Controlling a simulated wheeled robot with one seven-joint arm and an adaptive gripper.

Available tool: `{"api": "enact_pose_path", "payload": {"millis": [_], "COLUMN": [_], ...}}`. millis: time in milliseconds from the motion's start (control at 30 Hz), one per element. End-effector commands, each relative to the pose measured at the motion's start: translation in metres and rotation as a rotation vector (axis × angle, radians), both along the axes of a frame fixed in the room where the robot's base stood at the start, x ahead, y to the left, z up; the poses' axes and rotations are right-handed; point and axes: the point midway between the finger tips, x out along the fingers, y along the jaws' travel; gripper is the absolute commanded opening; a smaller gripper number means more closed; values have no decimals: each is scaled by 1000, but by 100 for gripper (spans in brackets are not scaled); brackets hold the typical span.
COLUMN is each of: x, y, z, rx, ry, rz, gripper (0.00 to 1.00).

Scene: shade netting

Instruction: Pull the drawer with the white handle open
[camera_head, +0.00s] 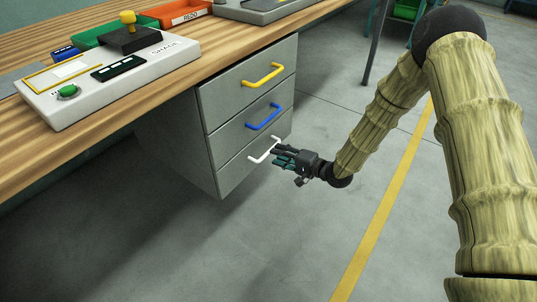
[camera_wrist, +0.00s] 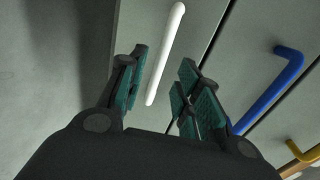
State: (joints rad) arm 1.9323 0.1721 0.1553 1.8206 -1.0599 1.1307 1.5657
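The white handle (camera_head: 264,151) is on the lowest drawer (camera_head: 236,172) of a grey three-drawer cabinet under the wooden bench. My gripper (camera_head: 280,157) is right in front of this handle, pointing at it. In the wrist view, my gripper (camera_wrist: 160,92) is open, its teal-padded fingers apart. The white handle (camera_wrist: 166,50) shows as a bar in the gap between them, its lower end near the fingertips. I cannot tell whether any finger touches it. The bottom drawer looks flush with the cabinet front.
Above are a blue handle (camera_head: 263,117) and a yellow handle (camera_head: 263,75) on the upper drawers; the blue handle (camera_wrist: 272,90) is close to the right finger in the wrist view. The bench top (camera_head: 100,125) overhangs the cabinet. The floor in front is clear, with a yellow line (camera_head: 385,205).

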Motion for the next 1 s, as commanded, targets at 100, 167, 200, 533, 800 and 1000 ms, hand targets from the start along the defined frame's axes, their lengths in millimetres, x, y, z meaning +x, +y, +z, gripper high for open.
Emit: {"api": "enact_pose_path", "payload": {"millis": [100,167,200,533,800,1000], "x": [11,16,19,30,31,31], "y": [16,23,26,42,42,42], "z": [-7,-8,-9,-11,-11,-11], "rx": [0,-1,0,0,0,0], "ry": [-1,-1,-1,1,1,1], "rz": [1,1,1,0,-1,-1], "gripper": [33,33,33,33,30,0]}}
